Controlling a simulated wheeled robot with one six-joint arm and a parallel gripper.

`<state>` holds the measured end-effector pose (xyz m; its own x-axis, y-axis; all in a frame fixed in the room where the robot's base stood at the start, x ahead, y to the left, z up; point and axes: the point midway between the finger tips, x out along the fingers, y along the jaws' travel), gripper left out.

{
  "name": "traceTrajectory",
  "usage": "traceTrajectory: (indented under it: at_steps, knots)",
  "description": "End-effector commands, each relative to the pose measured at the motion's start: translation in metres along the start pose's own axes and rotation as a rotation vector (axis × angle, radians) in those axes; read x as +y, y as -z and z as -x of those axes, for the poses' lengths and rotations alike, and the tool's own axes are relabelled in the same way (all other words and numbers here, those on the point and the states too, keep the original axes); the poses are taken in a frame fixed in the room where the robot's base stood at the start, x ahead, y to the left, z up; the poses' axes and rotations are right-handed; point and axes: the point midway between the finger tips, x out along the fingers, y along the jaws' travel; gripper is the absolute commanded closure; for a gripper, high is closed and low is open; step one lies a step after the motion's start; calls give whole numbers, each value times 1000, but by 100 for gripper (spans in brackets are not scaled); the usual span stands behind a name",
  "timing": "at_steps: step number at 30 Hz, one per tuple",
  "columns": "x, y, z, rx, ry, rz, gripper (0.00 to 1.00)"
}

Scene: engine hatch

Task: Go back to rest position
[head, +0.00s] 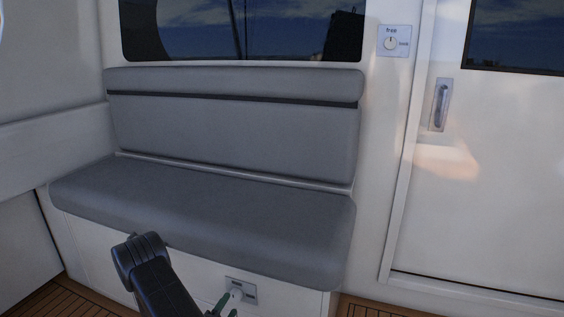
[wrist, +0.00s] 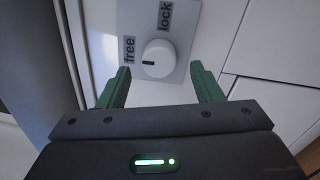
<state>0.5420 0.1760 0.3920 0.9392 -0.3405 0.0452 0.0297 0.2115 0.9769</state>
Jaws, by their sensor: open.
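My gripper (wrist: 160,70) is open, with its two green fingers apart and nothing between them that I can see held. A white round knob (wrist: 158,56) on a grey plate (wrist: 178,20) lies just beyond the fingertips, centred between them. The plate reads "free" and "lock", and the knob's dark mark points toward the "free" side. In the head view the plate (head: 249,291) is low on the white bench front, with the green fingers of my gripper (head: 225,304) close in front. Whether a finger touches the knob cannot be told.
A grey cushioned bench (head: 200,205) stands above the plate. A second knob plate (head: 394,41) is on the wall, left of a white door (head: 500,180) with a handle (head: 440,105). Wooden floor (head: 365,308) shows at the bottom.

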Motion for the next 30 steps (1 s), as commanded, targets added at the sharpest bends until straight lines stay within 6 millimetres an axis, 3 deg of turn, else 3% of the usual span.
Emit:
traceTrajectory:
  at_steps: [9,20,30]
  knots:
    - [2,1,61,5,-1,3,40]
    - [2,0,117,5,-2,3,40]
    - [-1,-1,57,-4,0,-1,40]
